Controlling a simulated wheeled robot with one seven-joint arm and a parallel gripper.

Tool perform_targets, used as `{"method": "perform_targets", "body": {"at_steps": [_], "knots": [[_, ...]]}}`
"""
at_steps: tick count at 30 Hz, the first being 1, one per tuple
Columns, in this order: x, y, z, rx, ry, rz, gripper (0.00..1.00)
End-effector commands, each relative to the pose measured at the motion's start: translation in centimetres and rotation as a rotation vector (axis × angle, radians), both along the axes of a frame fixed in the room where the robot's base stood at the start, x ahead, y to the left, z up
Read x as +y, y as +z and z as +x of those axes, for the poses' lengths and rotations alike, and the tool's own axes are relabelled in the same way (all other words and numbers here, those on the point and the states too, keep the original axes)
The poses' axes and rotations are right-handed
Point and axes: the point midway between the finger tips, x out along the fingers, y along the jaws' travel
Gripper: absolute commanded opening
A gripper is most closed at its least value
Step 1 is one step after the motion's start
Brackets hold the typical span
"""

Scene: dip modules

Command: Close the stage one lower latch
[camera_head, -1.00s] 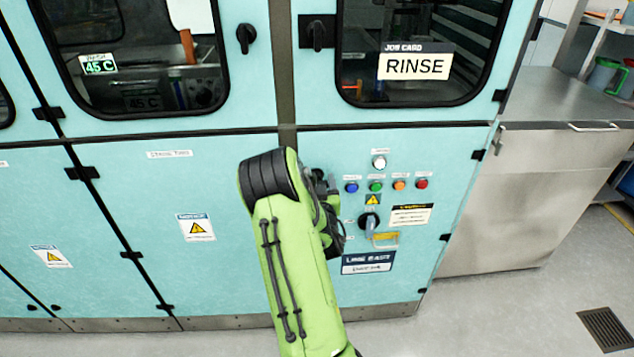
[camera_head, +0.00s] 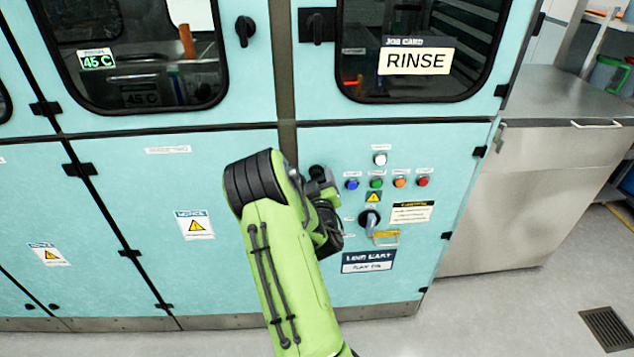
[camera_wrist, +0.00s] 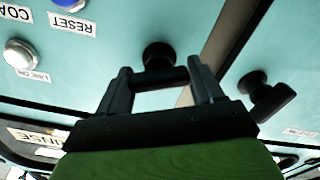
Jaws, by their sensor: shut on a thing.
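My gripper (camera_wrist: 158,68) shows in the wrist view, its two dark fingers closed on the handle of a black latch (camera_wrist: 158,53). The latch's round base is on the pale teal panel that carries the buttons. The handle lies as a bar between the fingers. A second black latch (camera_wrist: 266,95) sits across the grey seam, apart from the gripper. No label naming stage one is readable here.
Two upper black latches, left (camera_head: 245,31) and right (camera_head: 317,27), sit by the windowed doors. Coloured buttons (camera_head: 376,184) and a rotary switch (camera_head: 369,219) are close to the right of my wrist. A steel cabinet (camera_head: 540,190) stands at the right.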

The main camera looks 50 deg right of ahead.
Motion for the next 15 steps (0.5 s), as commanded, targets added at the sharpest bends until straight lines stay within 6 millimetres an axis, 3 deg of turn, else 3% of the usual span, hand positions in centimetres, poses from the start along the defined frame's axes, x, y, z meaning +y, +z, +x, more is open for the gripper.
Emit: {"method": "perform_targets", "body": {"at_steps": [15], "knots": [[0.22,-0.27,0.24,0.369,0.002,-0.324,0.36]]}}
